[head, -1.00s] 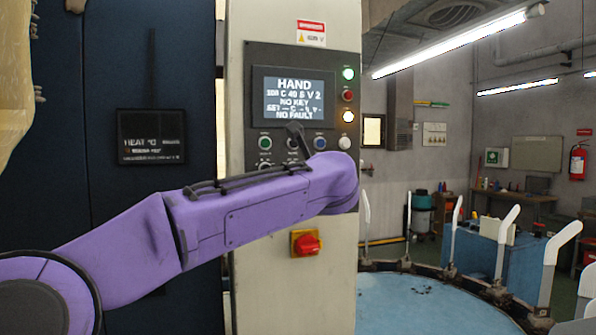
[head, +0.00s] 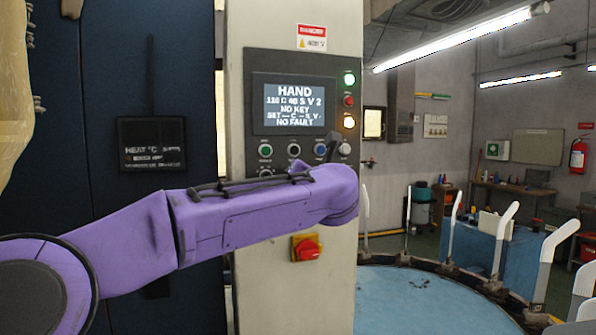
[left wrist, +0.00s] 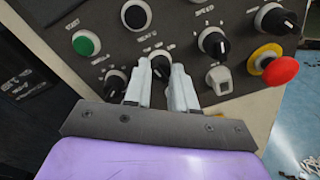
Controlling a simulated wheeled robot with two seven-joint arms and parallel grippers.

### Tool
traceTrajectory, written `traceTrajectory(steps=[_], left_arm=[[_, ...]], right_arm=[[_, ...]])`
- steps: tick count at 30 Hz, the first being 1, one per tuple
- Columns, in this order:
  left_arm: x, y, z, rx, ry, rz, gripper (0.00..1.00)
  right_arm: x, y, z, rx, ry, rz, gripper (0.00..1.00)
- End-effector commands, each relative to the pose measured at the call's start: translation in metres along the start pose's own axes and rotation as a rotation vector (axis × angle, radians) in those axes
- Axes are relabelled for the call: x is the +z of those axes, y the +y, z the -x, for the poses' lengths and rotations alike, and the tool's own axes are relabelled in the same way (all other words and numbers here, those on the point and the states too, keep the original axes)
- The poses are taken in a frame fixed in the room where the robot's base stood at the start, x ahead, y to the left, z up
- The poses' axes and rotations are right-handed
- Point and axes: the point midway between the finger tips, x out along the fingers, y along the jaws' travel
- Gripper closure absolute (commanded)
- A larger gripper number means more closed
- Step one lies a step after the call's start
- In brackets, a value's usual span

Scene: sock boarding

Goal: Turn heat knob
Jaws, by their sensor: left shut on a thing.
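In the left wrist view, my left gripper (left wrist: 161,72) is shut on a black knob (left wrist: 160,65) with a pale ring, one finger on each side. The heat knob's label is not legible there, so I cannot confirm which knob this is. More black knobs stand on both sides, one at left (left wrist: 113,83) and one at right (left wrist: 213,42). In the head view, my purple left arm (head: 250,215) crosses in front of the control panel and hides its lower knobs. The panel screen (head: 293,104) reads HAND, NO KEY and NO FAULT. My right gripper is not in view.
A green button (left wrist: 86,43) and a red emergency button (left wrist: 281,70) on yellow sit near the gripper. A red switch (head: 306,247) is below the arm. A blue round table (head: 410,300) with upright white forms stands at right. A dark cabinet (head: 150,60) is at left.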

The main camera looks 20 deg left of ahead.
Motion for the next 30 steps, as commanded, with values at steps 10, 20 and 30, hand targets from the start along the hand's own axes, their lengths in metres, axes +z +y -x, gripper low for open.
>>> traceTrajectory(steps=[10,20,30], left_arm=[[0.004,0.002,0.0,0.002,0.016,-0.33,1.0],[0.005,0.003,0.0,0.006,0.029,-0.643,1.0],[0.004,0.002,0.0,0.01,0.043,-0.949,1.0]], right_arm=[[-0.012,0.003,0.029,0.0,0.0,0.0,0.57],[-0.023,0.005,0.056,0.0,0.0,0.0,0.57],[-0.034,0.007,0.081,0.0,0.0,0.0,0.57]])
